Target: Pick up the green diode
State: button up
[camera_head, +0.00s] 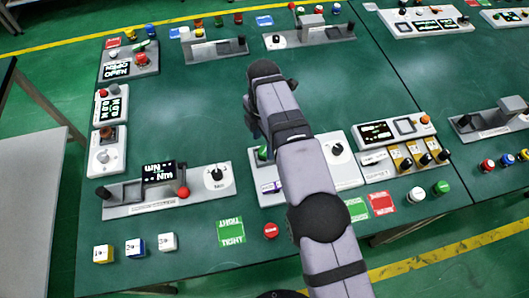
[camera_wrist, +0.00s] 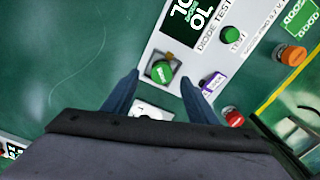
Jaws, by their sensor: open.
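The green diode (camera_wrist: 162,71) is a green piece with a white label on top, seated in a dark square socket at the edge of the white diode test panel (camera_wrist: 185,58). In the head view a green piece (camera_head: 263,153) shows beside my arm, on the panel partly covered by it. My gripper (camera_wrist: 161,77) is open, with one dark finger to the left of the diode and one to its right, and nothing held between them. How far the fingertips are above the panel cannot be told. The gripper's fingers are not clear in the head view.
A green test button (camera_wrist: 231,35), a purple-and-white piece (camera_wrist: 212,84) and a red piece (camera_wrist: 233,117) lie right of the diode. A orange piece (camera_wrist: 293,55) is farther right. In the head view, the table's middle (camera_head: 200,110) is clear.

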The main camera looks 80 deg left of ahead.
aim_at(264, 150)
jog(key=shift+d+f+p, duration=0.15)
jog(key=shift+f+p, duration=0.7)
jog(key=shift+f, duration=1.15)
jog(key=c, duration=1.3)
jog(key=shift+r, duration=0.1)
notch_tip(264, 150, up, 8)
jog(key=shift+r+b, duration=0.1)
jog(key=shift+b, duration=0.75)
jog(key=shift+w+r+p, duration=0.15)
jog(key=shift+r+p, duration=0.15)
jog(key=shift+r, duration=0.55)
